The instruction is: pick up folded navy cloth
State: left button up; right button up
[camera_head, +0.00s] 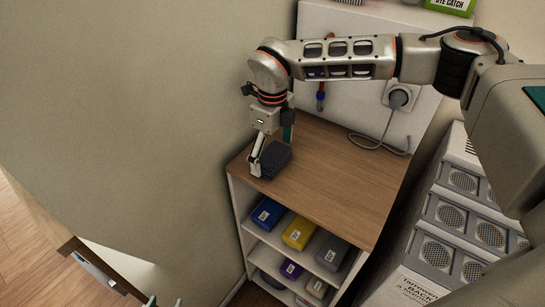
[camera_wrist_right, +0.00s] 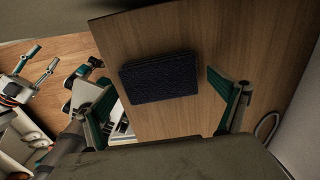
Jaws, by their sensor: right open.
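In the right wrist view the cloth (camera_wrist_right: 160,78) lies flat on the wood, between and beyond the spread fingers. My right gripper (camera_head: 270,150) is open and points down over the cloth; its green-padded fingers show in the wrist view (camera_wrist_right: 166,88), with gaps on both sides of the cloth. My left gripper (camera_head: 164,302) shows only its tips at the bottom of the head view. In the wrist view the left gripper (camera_wrist_right: 38,62) is open and empty, away from the cloth.
The wooden shelf top (camera_head: 340,185) is mostly clear. Lower shelves hold a blue box (camera_head: 268,213), a yellow box (camera_head: 299,232) and a grey box (camera_head: 332,252). A wall socket with a plug (camera_head: 398,97) and cable stands behind. Grey crates (camera_head: 450,220) are at right; a wall is at left.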

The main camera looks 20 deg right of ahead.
aim_at(273, 154)
jog(key=shift+f, duration=0.35)
jog(key=c, duration=1.2)
jog(key=shift+r, duration=0.1)
jog(key=shift+s+d+r+b, duration=0.1)
jog(key=shift+r+b, duration=0.2)
jog(key=shift+r, duration=0.1)
notch_tip(273, 154, up, 6)
jog(key=shift+r, duration=0.1)
jog(key=s+d+b, duration=0.1)
jog(key=s+d, duration=0.3)
jog(key=s, duration=0.1)
jog(key=s+d, duration=0.4)
jog(key=s, duration=0.1)
jog(key=s+d+b, duration=0.1)
jog(key=s+d, duration=0.3)
jog(key=s, duration=0.1)
jog(key=shift+s+b, duration=0.25)
jog(key=shift+b, duration=0.05)
